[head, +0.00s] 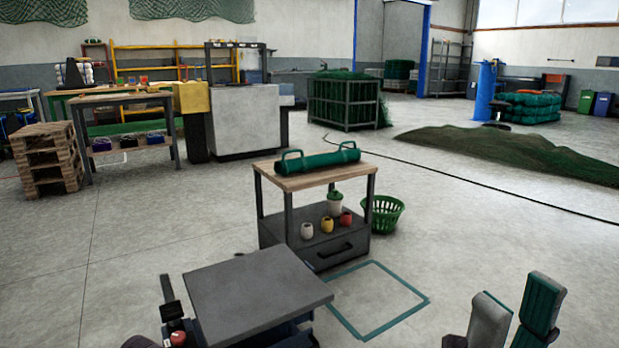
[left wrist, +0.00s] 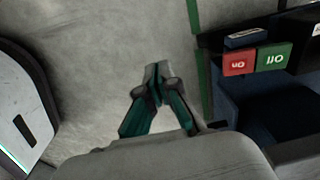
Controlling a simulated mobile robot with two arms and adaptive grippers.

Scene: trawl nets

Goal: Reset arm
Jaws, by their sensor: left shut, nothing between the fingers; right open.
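My right gripper (head: 518,290) is at the bottom right of the head view. Its two fingers stand apart, one green pad facing up and one grey finger, with only floor visible behind them. My left gripper (left wrist: 157,76) shows in the left wrist view. Its green-and-grey fingers meet at the tips with nothing between them, above bare concrete floor. I cannot make out the left gripper in the head view. Neither gripper touches any object that I can see.
A wood-topped cart (head: 300,180) carries a green cylinder (head: 318,162) with handles; small spools stand on its shelf. A green basket (head: 383,215) is beside it. A teal square (head: 375,298) marks the floor. A net pile (head: 510,150) lies at right.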

